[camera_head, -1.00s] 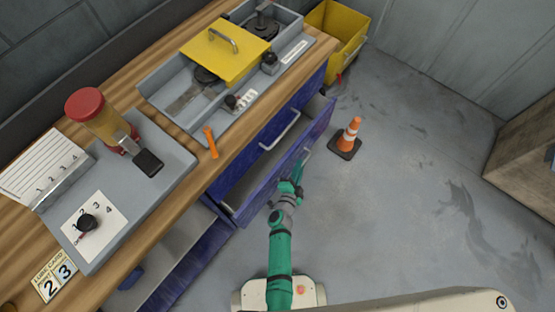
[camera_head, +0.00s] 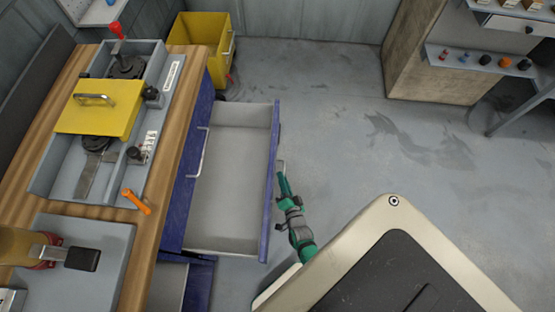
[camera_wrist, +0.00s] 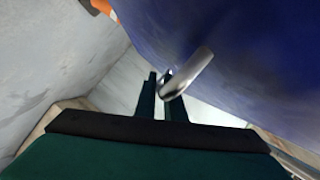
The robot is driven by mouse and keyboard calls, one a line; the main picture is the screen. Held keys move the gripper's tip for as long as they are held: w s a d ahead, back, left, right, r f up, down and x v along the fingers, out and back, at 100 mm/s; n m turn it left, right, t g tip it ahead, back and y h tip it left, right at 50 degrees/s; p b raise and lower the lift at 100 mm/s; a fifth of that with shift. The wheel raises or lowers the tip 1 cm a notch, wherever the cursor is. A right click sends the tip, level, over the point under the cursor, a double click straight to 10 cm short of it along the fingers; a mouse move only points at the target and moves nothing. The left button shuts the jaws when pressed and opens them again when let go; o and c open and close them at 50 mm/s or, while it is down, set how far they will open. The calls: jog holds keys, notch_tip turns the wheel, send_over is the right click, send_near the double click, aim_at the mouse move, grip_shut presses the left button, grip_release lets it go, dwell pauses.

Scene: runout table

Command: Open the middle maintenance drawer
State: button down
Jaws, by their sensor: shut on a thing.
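A blue drawer (camera_head: 271,185) with a grey inside (camera_head: 232,185) stands far out from the workbench in the head view, and it is empty where I see in. Another blue drawer front with a pale handle (camera_head: 203,152) is closed above it. My gripper (camera_head: 281,172) is at the outer face of the open drawer. In the wrist view my gripper (camera_wrist: 160,84) is shut on the drawer's silver handle (camera_wrist: 190,74), near the handle's end. The blue front (camera_wrist: 240,50) fills the upper right there.
A lower drawer (camera_head: 200,285) also stands open at the bottom. The wooden bench top (camera_head: 168,165) carries grey trays, a yellow lid (camera_head: 97,107) and an orange lever (camera_head: 136,201). A yellow bin (camera_head: 197,50) stands behind. The floor to the right (camera_head: 350,120) is clear.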

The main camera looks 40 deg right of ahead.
jog(key=c, duration=1.8)
grip_release()
jog(key=shift+c, duration=0.2)
jog(key=shift+s, duration=0.1)
jog(key=v, duration=1)
jog(key=shift+s+a, duration=0.25)
jog(key=shift+s, duration=0.05)
